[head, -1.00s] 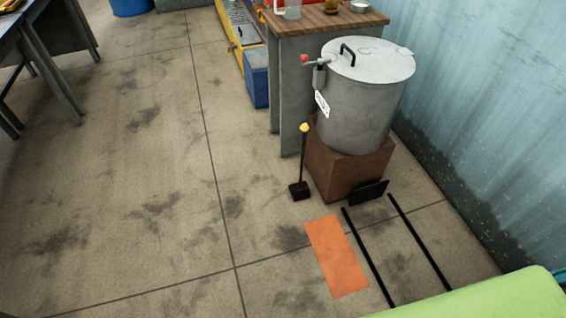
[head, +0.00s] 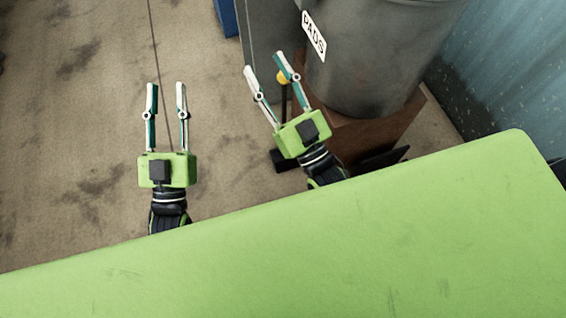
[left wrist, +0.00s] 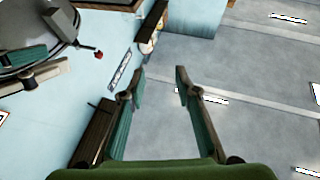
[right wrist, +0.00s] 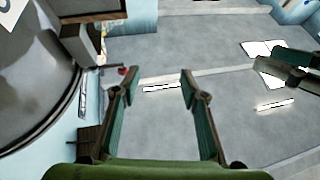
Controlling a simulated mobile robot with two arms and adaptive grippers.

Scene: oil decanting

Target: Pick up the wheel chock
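I take the black block (head: 282,161) with an upright black rod and yellow knob (head: 283,78) as the wheel chock. It stands on the floor beside the brown stand. My right gripper (head: 264,61) is open and empty. In the head view it overlaps the rod and partly covers the block; I cannot tell its distance from them. Its open fingers also show in the right wrist view (right wrist: 160,73). My left gripper (head: 166,88) is open and empty, left of the chock. Its open fingers show in the left wrist view (left wrist: 160,73). I see no chock in either wrist view.
A grey drum (head: 375,60) sits on the brown stand (head: 385,135), right of my right gripper. A dark plate (head: 377,160) leans by the stand. A bluish wall (head: 510,70) closes the right side. The floor (head: 70,130) at left is clear.

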